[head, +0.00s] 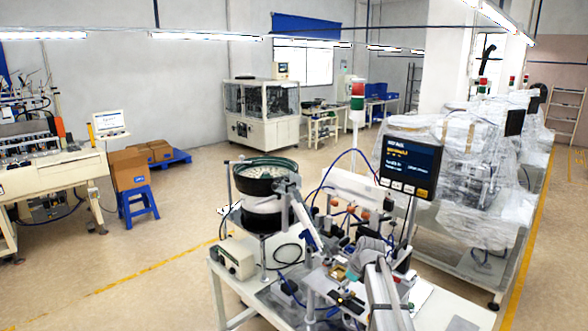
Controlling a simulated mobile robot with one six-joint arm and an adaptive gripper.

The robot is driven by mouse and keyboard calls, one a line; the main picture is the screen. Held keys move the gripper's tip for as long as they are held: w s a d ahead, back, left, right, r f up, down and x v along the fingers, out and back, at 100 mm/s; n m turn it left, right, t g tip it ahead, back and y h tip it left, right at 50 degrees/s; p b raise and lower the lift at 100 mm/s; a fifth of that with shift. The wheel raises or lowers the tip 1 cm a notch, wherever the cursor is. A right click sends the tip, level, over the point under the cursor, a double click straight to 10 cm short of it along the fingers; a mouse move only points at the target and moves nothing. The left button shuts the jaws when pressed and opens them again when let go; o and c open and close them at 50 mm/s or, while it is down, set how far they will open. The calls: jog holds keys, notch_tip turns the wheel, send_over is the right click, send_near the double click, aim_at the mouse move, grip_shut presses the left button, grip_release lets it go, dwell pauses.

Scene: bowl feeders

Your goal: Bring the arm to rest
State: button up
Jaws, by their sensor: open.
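My grey arm (385,295) rises from the lower edge of the head view and bends over the front of the white workbench (455,318). My gripper (347,300) seems to be the dark part low beside the arm, over the bench's crowded middle. It is open. It is small and partly lost among the fixtures, and I see nothing held in it. What lies right under the fingers cannot be made out.
A bowl feeder (264,176) with a dark green rim stands left of my arm, above a control box (233,258). A screen (409,165) rises behind my arm. Wrapped machines (470,170) line the right. The floor (160,260) at left is mostly clear.

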jog(key=s+f+n+g+h+b, duration=0.1)
jog(key=s+f+n+b, duration=0.3)
jog(key=s+n, duration=0.8)
jog(key=s+f+n+g+h+b, duration=0.2)
jog(key=s+f+n+b, duration=0.3)
jog(key=s+n, duration=0.8)
jog(key=shift+s+a+f, duration=0.25)
jog(key=shift+s+f, duration=0.3)
jog(key=shift+f, duration=0.4)
dwell(1.4)
